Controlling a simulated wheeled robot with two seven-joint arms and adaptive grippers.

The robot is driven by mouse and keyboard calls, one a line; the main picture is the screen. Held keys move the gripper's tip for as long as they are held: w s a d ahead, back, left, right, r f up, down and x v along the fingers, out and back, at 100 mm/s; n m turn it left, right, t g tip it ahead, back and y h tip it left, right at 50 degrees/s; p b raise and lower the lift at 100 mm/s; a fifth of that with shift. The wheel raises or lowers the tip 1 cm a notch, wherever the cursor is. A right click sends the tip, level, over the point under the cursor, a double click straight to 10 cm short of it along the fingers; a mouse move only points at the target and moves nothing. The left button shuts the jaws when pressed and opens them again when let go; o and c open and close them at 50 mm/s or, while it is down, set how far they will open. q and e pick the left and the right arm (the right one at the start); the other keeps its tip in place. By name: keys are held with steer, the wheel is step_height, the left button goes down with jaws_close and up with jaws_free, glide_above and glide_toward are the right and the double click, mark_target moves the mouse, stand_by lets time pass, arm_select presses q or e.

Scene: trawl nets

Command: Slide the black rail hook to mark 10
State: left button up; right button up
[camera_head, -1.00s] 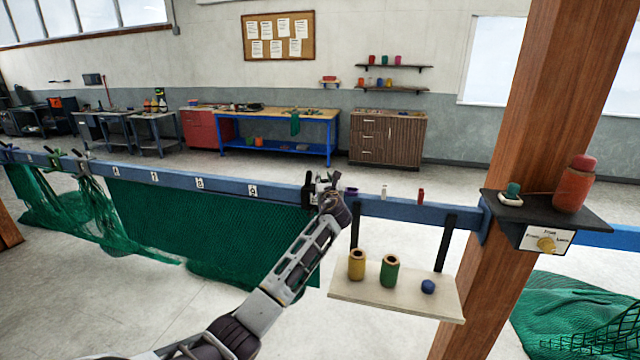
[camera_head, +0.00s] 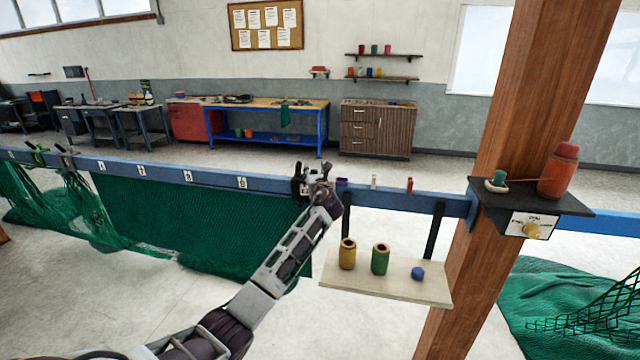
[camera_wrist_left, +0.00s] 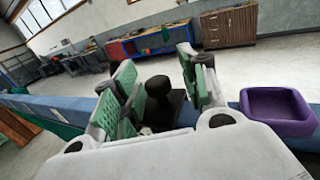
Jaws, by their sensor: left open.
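The black rail hook (camera_head: 297,184) sits on the blue rail (camera_head: 215,180), just right of the last clearly visible number label (camera_head: 242,183), which looks like 9. No label reading 10 shows; the gripper and hook cover that stretch of rail. My left gripper (camera_head: 318,182) is at the rail, at the hook's right side. In the left wrist view the open green-padded fingers (camera_wrist_left: 160,88) stand on either side of the hook's round black knob (camera_wrist_left: 158,87). Whether a pad touches the knob I cannot tell. My right gripper is not in view.
A purple tray (camera_wrist_left: 278,112) sits on the rail close right of the gripper. A red piece (camera_head: 409,185) stands farther right. A wooden post (camera_head: 510,130) stands right. Green net (camera_head: 190,225) hangs below the rail.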

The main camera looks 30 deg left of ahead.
arm_select(q)
steer(key=v, duration=1.1)
steer(key=shift+s+d, duration=0.2)
steer(key=shift+d, duration=0.05)
steer(key=shift+f, duration=0.1)
stand_by(0.5)
